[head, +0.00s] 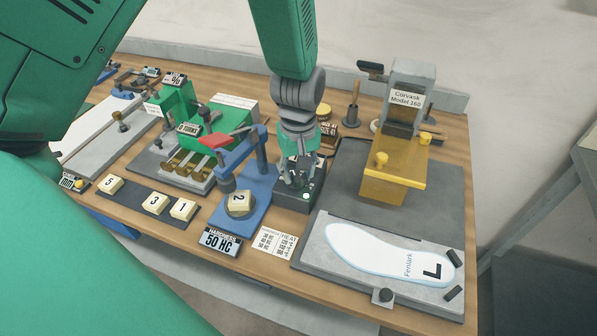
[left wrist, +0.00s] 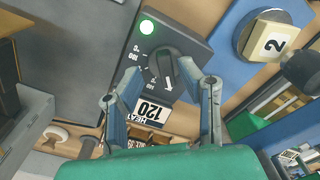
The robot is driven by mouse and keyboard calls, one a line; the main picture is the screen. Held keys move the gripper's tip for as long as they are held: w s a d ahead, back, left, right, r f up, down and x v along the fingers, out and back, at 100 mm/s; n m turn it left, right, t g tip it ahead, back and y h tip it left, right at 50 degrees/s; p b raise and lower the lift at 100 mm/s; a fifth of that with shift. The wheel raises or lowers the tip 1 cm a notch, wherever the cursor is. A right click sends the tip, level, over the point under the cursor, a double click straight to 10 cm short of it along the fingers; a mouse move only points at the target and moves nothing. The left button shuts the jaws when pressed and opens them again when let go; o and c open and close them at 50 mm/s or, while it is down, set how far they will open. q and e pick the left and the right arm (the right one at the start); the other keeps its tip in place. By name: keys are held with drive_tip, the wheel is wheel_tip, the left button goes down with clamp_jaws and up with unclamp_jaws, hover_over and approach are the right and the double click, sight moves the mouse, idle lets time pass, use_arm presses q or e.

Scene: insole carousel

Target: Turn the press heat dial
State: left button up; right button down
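The heat dial (left wrist: 163,66) is a dark round knob with a white pointer on a dark grey control box (left wrist: 190,45). Beside it are a lit green lamp (left wrist: 147,27) and a plate (left wrist: 150,112) reading HEAT 120. My left gripper (left wrist: 172,78) points at the box, its two fingers apart on either side of the dial; I cannot tell whether they touch it. In the head view my left gripper (head: 297,180) hangs over the control box (head: 292,203) and hides most of the dial. My right gripper is not in view.
Left of the box stands a blue press (head: 228,207) with a block marked 2. To the right are a yellow and grey machine (head: 395,180) and a plate with a white insole (head: 380,255). Numbered blocks (head: 155,203) and a green machine (head: 177,105) are further left.

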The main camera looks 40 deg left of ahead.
use_arm(q)
drive_tip(key=shift+f, duration=0.35)
drive_tip(key=shift+w+a+f, duration=0.1)
drive_tip(key=shift+a+f, duration=0.2)
drive_tip(key=shift+a, duration=0.65)
drive_tip(key=shift+c, duration=0.8)
drive_tip(key=shift+a, duration=0.1)
clamp_jaws()
drive_tip(key=shift+d, duration=0.55)
